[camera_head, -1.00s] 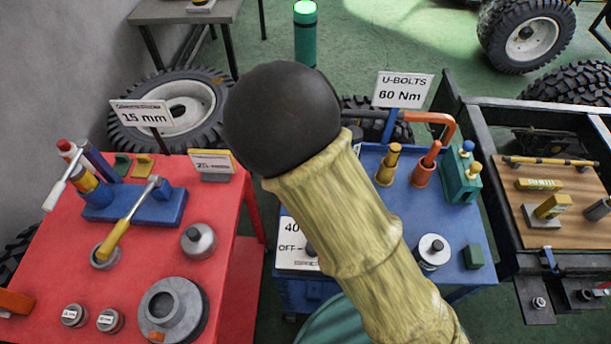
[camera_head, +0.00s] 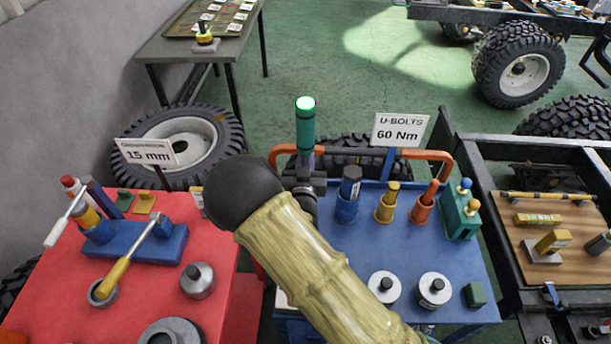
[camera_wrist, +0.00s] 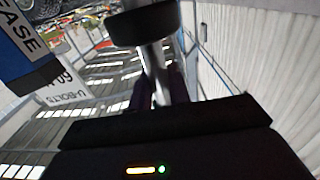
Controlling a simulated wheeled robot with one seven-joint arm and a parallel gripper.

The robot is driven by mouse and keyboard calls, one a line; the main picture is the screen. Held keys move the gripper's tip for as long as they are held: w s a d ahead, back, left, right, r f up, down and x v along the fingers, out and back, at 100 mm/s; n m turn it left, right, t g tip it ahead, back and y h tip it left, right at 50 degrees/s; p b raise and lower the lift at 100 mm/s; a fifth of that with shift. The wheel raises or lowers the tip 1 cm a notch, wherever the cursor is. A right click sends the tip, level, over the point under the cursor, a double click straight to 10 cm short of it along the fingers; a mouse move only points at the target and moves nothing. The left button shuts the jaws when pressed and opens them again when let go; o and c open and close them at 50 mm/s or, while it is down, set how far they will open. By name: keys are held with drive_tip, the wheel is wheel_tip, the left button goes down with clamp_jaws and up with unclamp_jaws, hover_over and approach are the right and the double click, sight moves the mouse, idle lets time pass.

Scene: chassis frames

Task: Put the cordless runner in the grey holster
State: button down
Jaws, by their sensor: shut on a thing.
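My gripper (camera_head: 305,178) is beyond the black ball joint of my arm, over the far left of the blue bench. In the wrist view its dark fingers (camera_wrist: 160,88) are shut on a grey shaft with a wide black end (camera_wrist: 145,24), seemingly the cordless runner. An upright teal tube with a lit green cap (camera_head: 305,125) rises at my gripper; I cannot tell whether it belongs to the held thing. A wide grey round holder (camera_head: 172,333) is cut by the lower edge, and a small grey cup (camera_head: 103,292) holds a yellow-handled tool. I cannot tell which is the grey holster.
The blue bench (camera_head: 335,240) has blue, yellow and orange holders with tools, a green block and lidded grey cylinders (camera_head: 435,290). The red bench (camera_head: 70,270) is left. A chassis frame (camera_head: 500,235) is right.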

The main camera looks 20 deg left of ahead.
drive_tip(key=shift+f, duration=1.2)
drive_tip(key=shift+w+f+p, duration=0.15)
drive_tip(key=shift+f+p, duration=0.25)
drive_tip(key=shift+f, duration=1.6)
drive_tip(key=shift+s+a, duration=0.15)
drive_tip(key=shift+s, duration=0.1)
drive_tip(key=c, duration=1.3)
unclamp_jaws()
drive_tip(key=shift+w+d+f, duration=0.15)
drive_tip(key=shift+d+f, duration=0.05)
drive_tip(key=shift+r, duration=0.15)
